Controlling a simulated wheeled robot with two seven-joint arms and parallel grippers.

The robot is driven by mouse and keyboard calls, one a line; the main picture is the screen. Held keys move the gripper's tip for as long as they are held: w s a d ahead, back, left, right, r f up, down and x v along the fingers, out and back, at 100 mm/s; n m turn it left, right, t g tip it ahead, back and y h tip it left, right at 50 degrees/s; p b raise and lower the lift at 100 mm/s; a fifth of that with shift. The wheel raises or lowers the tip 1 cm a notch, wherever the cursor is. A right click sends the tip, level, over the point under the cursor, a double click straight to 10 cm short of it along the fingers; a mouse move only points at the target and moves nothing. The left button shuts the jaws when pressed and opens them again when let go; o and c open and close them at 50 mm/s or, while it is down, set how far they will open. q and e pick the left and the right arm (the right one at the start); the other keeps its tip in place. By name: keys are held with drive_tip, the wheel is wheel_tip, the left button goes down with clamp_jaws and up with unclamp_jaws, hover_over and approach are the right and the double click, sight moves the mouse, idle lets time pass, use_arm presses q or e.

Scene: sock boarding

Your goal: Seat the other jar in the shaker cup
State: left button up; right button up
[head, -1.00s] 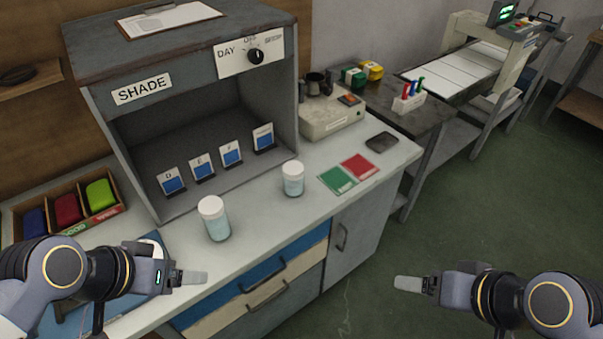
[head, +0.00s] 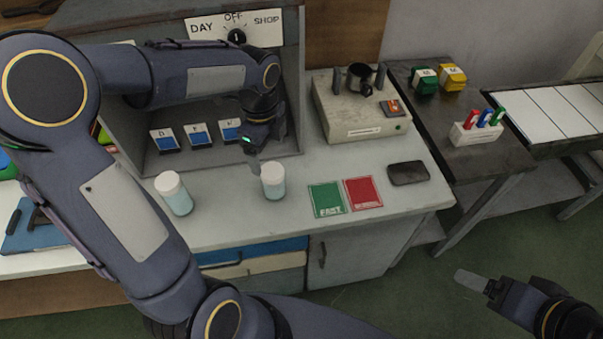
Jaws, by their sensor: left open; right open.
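Two white-capped jars with pale blue contents stand upright on the counter. The left jar (head: 174,194) is nearer the counter's front, and the right jar (head: 273,182) is closer to the green card. The shaker cup (head: 360,79), a dark cup, sits between two posts on the beige shaker machine (head: 350,118) at the back. My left gripper (head: 254,160) is open, pointing down just behind and above the right jar's cap; I cannot tell whether it touches. My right gripper (head: 474,283) is open and empty over the floor, away from the counter.
A green card (head: 327,199) and red card (head: 363,194) lie right of the jars, with a dark flat device (head: 408,173) beyond. The shade booth (head: 290,80) stands behind, holding several blue-and-white cards. My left arm spans the left side of the view.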

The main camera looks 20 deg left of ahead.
sight(272, 171)
use_arm(q)
drive_tip(key=shift+w+d+f+m, duration=0.25)
drive_tip(key=shift+w+m, duration=0.05)
drive_tip(key=shift+w, duration=0.1)
drive_tip(key=shift+d+f, duration=0.1)
drive_tip(key=shift+f, duration=0.25)
drive_tip(key=f, duration=0.4)
drive_tip(key=s+f, duration=0.1)
drive_tip(key=f, duration=0.1)
drive_tip(key=shift+f, duration=0.15)
drive_tip(key=shift+w+f, duration=0.1)
drive_tip(key=shift+f, duration=0.25)
drive_tip(key=shift+c, duration=0.2)
drive_tip(key=shift+r, duration=0.1)
drive_tip(key=c, duration=1.1)
